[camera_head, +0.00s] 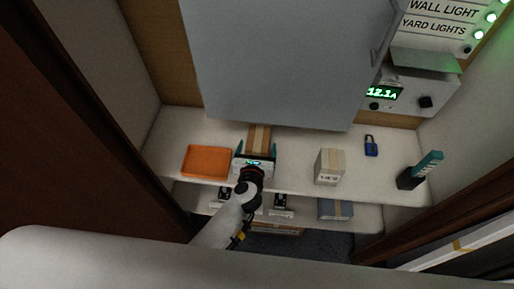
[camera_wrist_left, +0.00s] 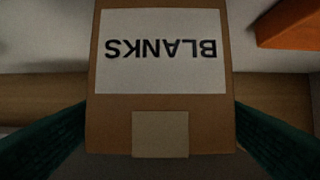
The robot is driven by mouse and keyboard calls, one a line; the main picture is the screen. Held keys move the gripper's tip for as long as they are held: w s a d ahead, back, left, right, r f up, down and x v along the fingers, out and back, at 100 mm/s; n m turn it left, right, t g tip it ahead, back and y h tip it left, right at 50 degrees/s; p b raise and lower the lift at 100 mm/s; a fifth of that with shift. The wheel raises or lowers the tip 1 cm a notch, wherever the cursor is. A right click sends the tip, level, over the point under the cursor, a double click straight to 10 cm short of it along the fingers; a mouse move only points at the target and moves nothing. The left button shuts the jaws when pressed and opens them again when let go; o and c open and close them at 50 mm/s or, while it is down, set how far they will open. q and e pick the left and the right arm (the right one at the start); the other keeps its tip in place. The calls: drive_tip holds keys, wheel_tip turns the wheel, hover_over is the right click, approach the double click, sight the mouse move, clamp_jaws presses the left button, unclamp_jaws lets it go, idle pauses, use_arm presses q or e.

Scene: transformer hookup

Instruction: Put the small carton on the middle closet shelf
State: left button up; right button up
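A brown carton with a tape strip (camera_head: 260,133) stands on the upper visible shelf (camera_head: 300,178). In the left wrist view this carton (camera_wrist_left: 160,90) fills the middle, with a label reading BLANKS upside down. My left gripper (camera_head: 256,149) is at its front, its green fingers (camera_wrist_left: 160,135) on either side. Whether they press on it is unclear. A smaller pale carton with a label (camera_head: 329,167) stands on the same shelf, to the right and apart from the gripper. Which carton the task means is not certain. My right gripper is not in view.
An orange tray (camera_head: 207,161) is left of my gripper. A blue padlock (camera_head: 371,146) and a black-and-teal item (camera_head: 420,171) are at the right. A grey panel (camera_head: 285,60) hangs above. The lower shelf holds a grey-blue box (camera_head: 335,209) and other items.

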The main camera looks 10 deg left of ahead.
use_arm(q)
drive_tip(key=shift+r, duration=0.2)
drive_tip(key=shift+s, duration=0.35)
drive_tip(key=v, duration=1.1)
drive_tip(key=shift+b, duration=0.45)
